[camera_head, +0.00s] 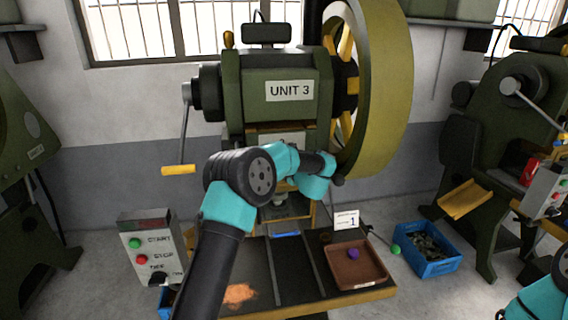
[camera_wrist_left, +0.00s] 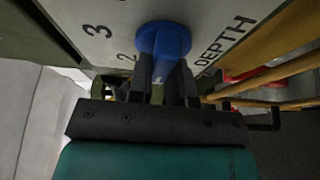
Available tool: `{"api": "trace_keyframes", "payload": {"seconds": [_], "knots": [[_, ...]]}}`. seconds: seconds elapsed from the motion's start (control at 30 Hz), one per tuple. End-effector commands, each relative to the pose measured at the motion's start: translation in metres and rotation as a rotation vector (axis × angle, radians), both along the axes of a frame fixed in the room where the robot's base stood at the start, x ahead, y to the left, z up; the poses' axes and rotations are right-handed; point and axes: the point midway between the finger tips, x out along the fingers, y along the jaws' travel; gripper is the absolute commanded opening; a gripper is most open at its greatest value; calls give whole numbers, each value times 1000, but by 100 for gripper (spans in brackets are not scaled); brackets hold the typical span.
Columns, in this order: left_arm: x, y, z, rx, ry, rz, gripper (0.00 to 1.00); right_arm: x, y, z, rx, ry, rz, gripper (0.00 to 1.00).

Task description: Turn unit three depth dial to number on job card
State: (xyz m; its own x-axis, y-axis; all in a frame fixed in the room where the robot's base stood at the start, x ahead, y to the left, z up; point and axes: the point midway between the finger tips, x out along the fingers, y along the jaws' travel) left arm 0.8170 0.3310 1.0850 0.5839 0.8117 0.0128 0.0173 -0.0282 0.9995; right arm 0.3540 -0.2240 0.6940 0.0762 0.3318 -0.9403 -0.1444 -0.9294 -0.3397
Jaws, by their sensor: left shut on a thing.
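The blue depth dial (camera_wrist_left: 164,42) shows in the left wrist view on a pale plate (camera_wrist_left: 95,22) marked DEPTH, with the numbers 3 and 2 beside it. My left gripper (camera_wrist_left: 166,88) is shut on the dial's grip. Which number the dial points at I cannot tell. In the head view my left arm hides the dial on the green press labelled UNIT 3 (camera_head: 290,90). The job card (camera_head: 347,220), a small white card behind the brown tray, reads 1. Only a part of my right arm shows at the lower right; its gripper is out of view.
A brown tray (camera_head: 378,278) holding a purple thing (camera_head: 353,254) sits on the press table. The large flywheel (camera_head: 395,90) stands close to my left arm. A START/STOP box (camera_head: 150,250) is at left, a blue crate (camera_head: 440,266) at right.

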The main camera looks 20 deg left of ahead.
Motion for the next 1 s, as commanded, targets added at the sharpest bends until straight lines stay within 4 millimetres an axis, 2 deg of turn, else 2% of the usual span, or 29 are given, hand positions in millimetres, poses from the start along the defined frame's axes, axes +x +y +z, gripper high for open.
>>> {"api": "trace_keyframes", "payload": {"seconds": [0.33,0.87,0.9,1.0], "knots": [[0,0,-1,-153,-93,-1,0,0,0,0,0,0,0,43],[0,0,-1,-178,-109,-2,0,0,0,0,0,0,0,43],[0,0,-1,-178,-109,-2,23,0,0,0,0,0,0,43],[0,0,-1,-177,-109,-1,32,0,0,0,0,0,0,43]]}}
